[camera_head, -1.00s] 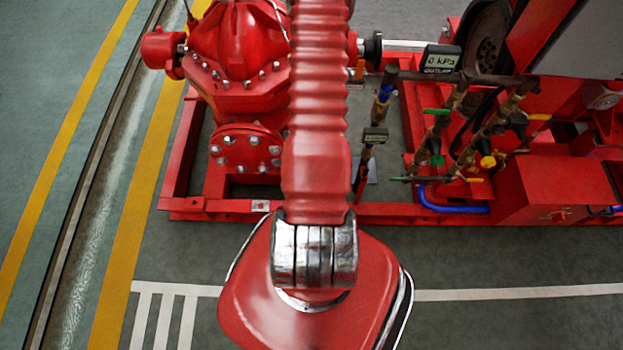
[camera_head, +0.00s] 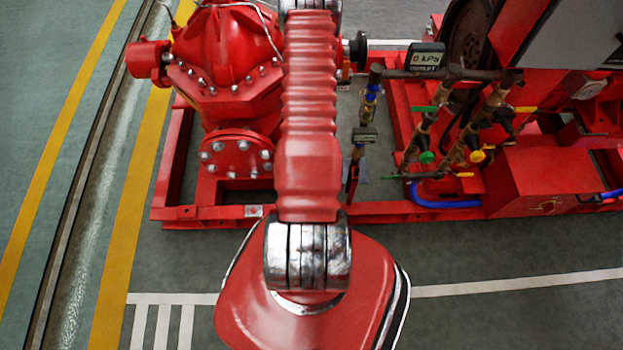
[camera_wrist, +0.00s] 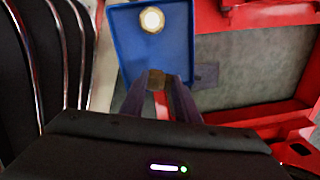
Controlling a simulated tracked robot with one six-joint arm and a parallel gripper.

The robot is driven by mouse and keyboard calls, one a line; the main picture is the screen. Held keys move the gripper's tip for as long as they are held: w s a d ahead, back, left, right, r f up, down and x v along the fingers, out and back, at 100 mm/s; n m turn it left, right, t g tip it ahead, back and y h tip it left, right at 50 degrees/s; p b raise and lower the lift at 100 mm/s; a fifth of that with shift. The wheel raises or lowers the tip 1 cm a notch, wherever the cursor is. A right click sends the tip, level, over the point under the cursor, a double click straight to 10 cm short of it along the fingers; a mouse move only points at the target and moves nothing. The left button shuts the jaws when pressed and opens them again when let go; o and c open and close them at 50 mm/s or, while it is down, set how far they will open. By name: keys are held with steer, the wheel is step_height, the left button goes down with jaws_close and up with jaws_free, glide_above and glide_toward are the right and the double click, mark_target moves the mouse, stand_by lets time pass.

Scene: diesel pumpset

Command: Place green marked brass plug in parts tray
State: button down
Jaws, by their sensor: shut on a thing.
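In the wrist view, my gripper (camera_wrist: 157,88) is shut on a small brownish brass plug (camera_wrist: 156,77), held between the two finger tips. No green mark on it can be made out. A blue tray (camera_wrist: 179,52) with a raised rim lies beyond the fingers, and the plug appears in front of its near part. I cannot tell how high the plug is above the tray or whether they touch. A round brass-rimmed piece with a bright face (camera_wrist: 152,20) shows at the tray's far end. The head view hides the gripper, plug and tray.
The red pump (camera_head: 224,50) and the red skid frame (camera_head: 400,212) stand ahead of me. Brass valves with coloured handles (camera_head: 427,157) are at the right. Black curved parts with metal rails (camera_wrist: 48,60) fill the wrist view's left.

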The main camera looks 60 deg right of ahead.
steer(key=shift+f, duration=0.6)
steer(key=shift+f, duration=2.1)
steer(key=c, duration=1.4)
jaws_free()
steer(key=shift+o, duration=0.2)
steer(key=shift+s+a+r, duration=0.1)
steer(key=shift+a+r, duration=0.05)
steer(key=shift+r, duration=1.85)
steer(key=shift+w+a+r, duration=0.1)
steer(key=shift+a+r, duration=0.05)
steer(key=shift+r, duration=1.9)
steer(key=shift+s+a+r, duration=0.1)
steer(key=shift+a+r, duration=0.05)
steer(key=shift+r, duration=1.85)
